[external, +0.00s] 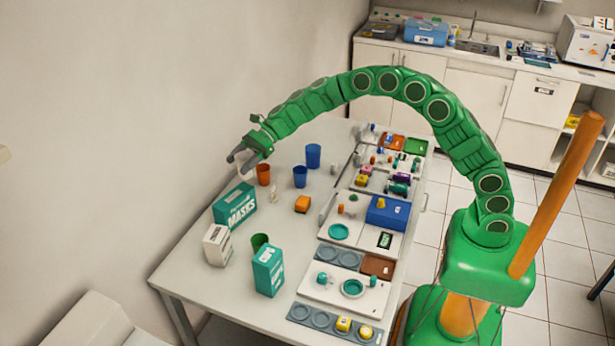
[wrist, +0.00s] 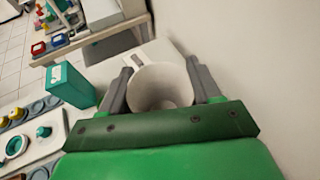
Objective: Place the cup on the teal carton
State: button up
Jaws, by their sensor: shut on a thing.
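My gripper (external: 240,158) is shut on a white cup (wrist: 160,88), whose open mouth shows between the two fingers in the wrist view. In the external view the cup is a small pale shape (external: 247,168) below the fingers, partly hidden. The gripper is raised at the table's far left side, near the wall. An upright teal carton (external: 268,270) stands on the near part of the table. A second teal box marked MASKS (external: 235,205) stands further back, nearer the gripper. A teal box (wrist: 70,85) shows left of the gripper in the wrist view.
A white carton (external: 217,245) and a green cup (external: 260,241) are close to the teal carton. Trays with small items line the right side.

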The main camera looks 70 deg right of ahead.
jog(key=shift+w+a+f, duration=0.2)
jog(key=shift+w+f, duration=0.65)
jog(key=shift+f, duration=0.2)
jog(key=shift+w+a+f, duration=0.2)
jog(key=shift+w+f, duration=0.7)
jog(key=shift+f, duration=0.1)
jog(key=shift+w+a+f, duration=0.2)
jog(key=shift+w+f, duration=0.65)
jog(key=shift+f, duration=0.2)
jog(key=shift+w+f, duration=0.1)
jog(key=shift+f, duration=1.5)
jog(key=shift+f, duration=0.15)
jog(key=o, duration=1)
jog(key=shift+r, duration=0.2)
jog(key=v, duration=1.2)
jog(key=shift+a+r, duration=0.1)
